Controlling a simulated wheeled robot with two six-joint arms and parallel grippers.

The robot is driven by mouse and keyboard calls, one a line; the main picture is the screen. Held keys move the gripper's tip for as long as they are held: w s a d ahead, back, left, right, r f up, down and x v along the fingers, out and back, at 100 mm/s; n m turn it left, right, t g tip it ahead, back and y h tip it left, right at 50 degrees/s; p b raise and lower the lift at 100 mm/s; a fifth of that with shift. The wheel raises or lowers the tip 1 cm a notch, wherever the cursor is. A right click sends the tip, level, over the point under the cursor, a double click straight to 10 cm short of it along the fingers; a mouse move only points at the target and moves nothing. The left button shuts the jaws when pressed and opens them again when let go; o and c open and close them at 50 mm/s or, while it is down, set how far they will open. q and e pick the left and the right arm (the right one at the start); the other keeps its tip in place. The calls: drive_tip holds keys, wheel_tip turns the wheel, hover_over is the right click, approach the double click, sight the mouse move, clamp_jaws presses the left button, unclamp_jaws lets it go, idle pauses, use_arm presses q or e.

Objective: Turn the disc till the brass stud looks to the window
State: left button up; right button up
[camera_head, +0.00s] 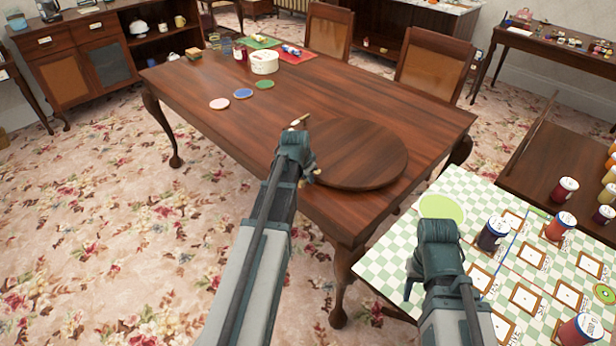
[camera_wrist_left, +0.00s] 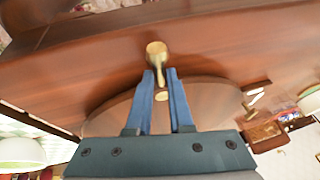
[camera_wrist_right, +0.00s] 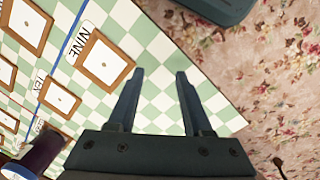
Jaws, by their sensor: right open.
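The dark wooden disc (camera_head: 362,152) lies flat on the near right part of the brown table. It also shows in the left wrist view (camera_wrist_left: 210,95). My left gripper (camera_head: 308,165) is at the disc's left edge. In the left wrist view, a brass knob on a thin stem (camera_wrist_left: 156,48) stands at the fingertips of that gripper (camera_wrist_left: 161,73), its stem between the fingers. I cannot tell whether they touch it. A small round brass spot (camera_wrist_left: 246,97) shows near the disc's rim. My right gripper (camera_wrist_right: 160,73) is open and empty above the checkered cloth.
The green checkered cloth (camera_head: 470,190), at right, bears jars and framed cards. A pale piece (camera_head: 299,120) lies by the disc's far left edge. Coloured coasters (camera_head: 243,93) and a white tub (camera_head: 264,63) stand farther back. Two chairs (camera_head: 432,62) stand behind the table.

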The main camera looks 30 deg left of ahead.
use_arm(q)
drive_tip(key=o, duration=0.3)
drive_tip(key=shift+r, duration=0.1)
use_arm(e)
drive_tip(key=shift+r, duration=0.1)
use_arm(q)
drive_tip(key=p+v, duration=1.2)
drive_tip(key=v, duration=0.1)
drive_tip(key=shift+s+r, duration=0.15)
drive_tip(key=shift+r, duration=0.1)
use_arm(e)
wheel_tip(320, 180, up, 12)
drive_tip(key=shift+r, duration=0.15)
use_arm(q)
drive_tip(key=s+d+g, duration=0.1)
drive_tip(key=s+d, duration=0.4)
drive_tip(key=d, duration=0.4)
drive_tip(key=s+d+f+g, duration=0.1)
drive_tip(key=s+d+g, duration=0.1)
drive_tip(key=s+d, duration=0.4)
drive_tip(key=s+d+f+g, duration=0.1)
drive_tip(key=s+d, duration=0.5)
drive_tip(key=d, duration=0.7)
drive_tip(key=shift+g+y, duration=0.4)
drive_tip(key=shift+g, duration=0.3)
